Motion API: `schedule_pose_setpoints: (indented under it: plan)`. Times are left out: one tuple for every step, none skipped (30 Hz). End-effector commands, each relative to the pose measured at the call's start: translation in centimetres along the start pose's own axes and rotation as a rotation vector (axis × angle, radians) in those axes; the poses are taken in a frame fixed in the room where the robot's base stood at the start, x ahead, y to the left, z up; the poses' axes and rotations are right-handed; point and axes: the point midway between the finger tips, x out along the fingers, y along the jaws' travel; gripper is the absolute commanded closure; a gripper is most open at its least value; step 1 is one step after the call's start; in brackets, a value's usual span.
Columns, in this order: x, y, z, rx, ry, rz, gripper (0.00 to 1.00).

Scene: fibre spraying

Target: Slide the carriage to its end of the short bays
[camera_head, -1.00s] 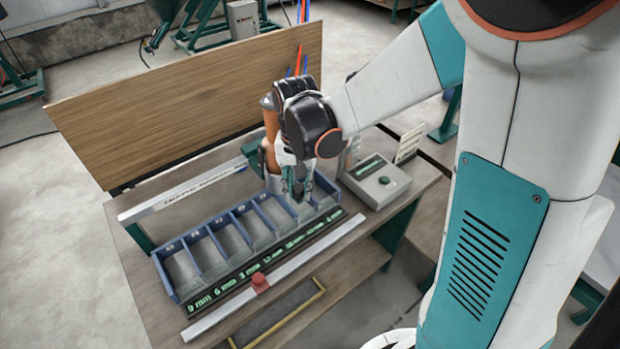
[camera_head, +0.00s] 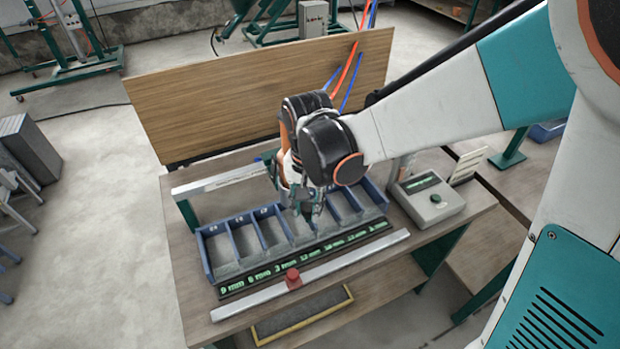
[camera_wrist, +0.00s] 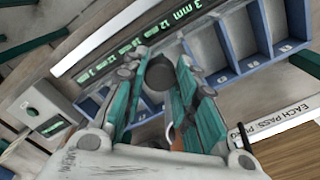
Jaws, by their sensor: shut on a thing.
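My gripper (camera_head: 308,211) is low over the middle of a row of blue-walled bays (camera_head: 248,237). In the wrist view, its teal fingers (camera_wrist: 158,85) are shut on a dark, round-topped piece (camera_wrist: 160,72). This piece may be part of the carriage; what lies below it is hidden. A black strip with green size labels (camera_head: 265,272) runs along the front of the bays. A red block (camera_head: 293,278) sits on the pale rail (camera_head: 350,264) in front of the strip, apart from my gripper.
A grey box with a small display (camera_head: 432,198) stands right of the bays. A wooden panel (camera_head: 230,105) rises behind the table. A yellow-edged dark tray (camera_head: 300,317) is below the front edge.

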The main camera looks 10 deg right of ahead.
Motion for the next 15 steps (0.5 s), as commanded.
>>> schedule_pose_setpoints:
  plan:
    - [-0.03,-0.03,-0.07,0.001,0.001,-0.001,1.0]
    - [-0.03,-0.02,-0.07,0.001,0.001,-0.001,1.0]
    - [-0.03,-0.02,-0.07,0.001,0.001,-0.001,1.0]
    - [-0.03,-0.02,-0.08,0.001,0.001,-0.001,1.0]
    - [-0.03,-0.01,-0.08,0.001,0.001,-0.001,1.0]
    - [-0.03,-0.01,-0.08,0.001,0.001,-0.001,0.69]
    - [-0.02,-0.01,-0.08,0.001,0.001,-0.001,0.62]
    - [-0.02,0.0,-0.08,0.001,0.001,0.0,0.55]
    - [-0.02,0.0,-0.08,0.001,0.001,0.0,0.52]
    - [-0.02,0.01,-0.07,0.001,0.001,0.0,0.52]
    - [-0.02,0.01,-0.07,0.001,0.001,0.0,0.52]
    - [-0.02,0.02,-0.06,0.001,0.001,0.0,0.52]
    - [-0.01,0.02,-0.06,0.001,0.001,0.0,0.52]
    - [-0.01,0.02,-0.06,0.001,0.001,0.0,0.52]
    - [-0.01,0.03,-0.06,0.0,0.001,0.0,0.52]
